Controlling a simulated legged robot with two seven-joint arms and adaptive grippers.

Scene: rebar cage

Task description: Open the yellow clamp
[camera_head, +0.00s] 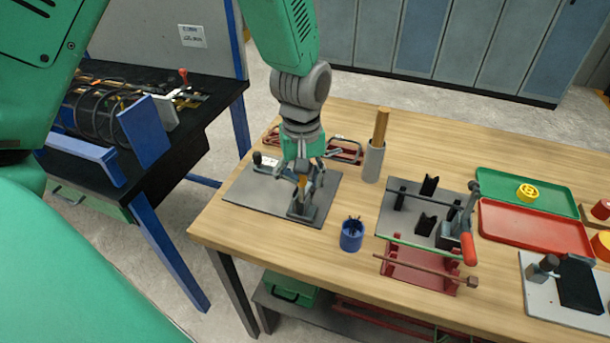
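My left gripper (302,172) points down over the grey plate (250,190) at the left end of the wooden table. Its fingers look spread around the top of a small upright clamp, whose yellow-orange part (302,184) shows between them. The clamp stands on a dark grey base (303,211) at the plate's right side. The fingers hide much of the clamp, and I cannot tell whether they touch it. My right gripper is not in view.
A blue cup (351,236) and a grey holder with a wooden rod (374,162) stand right of the plate. Farther right are a fixture with a red-handled clamp (468,248), a green tray (500,186) and a red tray (515,231). A rebar cage (100,115) lies on the black bench.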

